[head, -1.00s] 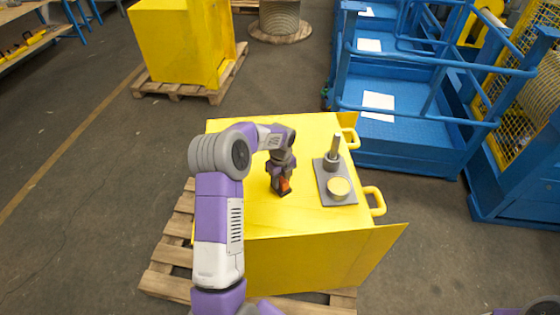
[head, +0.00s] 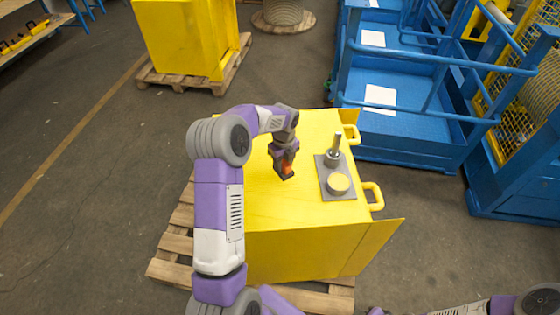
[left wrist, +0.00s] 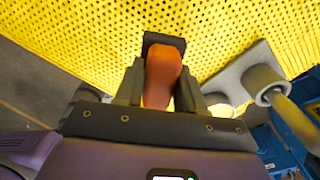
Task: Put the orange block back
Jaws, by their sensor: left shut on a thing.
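My left gripper (head: 286,168) is shut on the orange block (head: 287,170) over the yellow box top (head: 270,205). The block appears to be held above the top, though the gap is hard to judge. In the left wrist view the orange block (left wrist: 160,78) sits between the two grey fingers (left wrist: 160,88), with a dark piece at its far end.
Yellow handles (head: 373,194) stick out on the box's right side. The box stands on a wooden pallet (head: 176,243). Blue railed platforms (head: 405,130) stand behind and right. Another yellow box (head: 185,40) is at the back left. The box top left of the plate is mostly clear.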

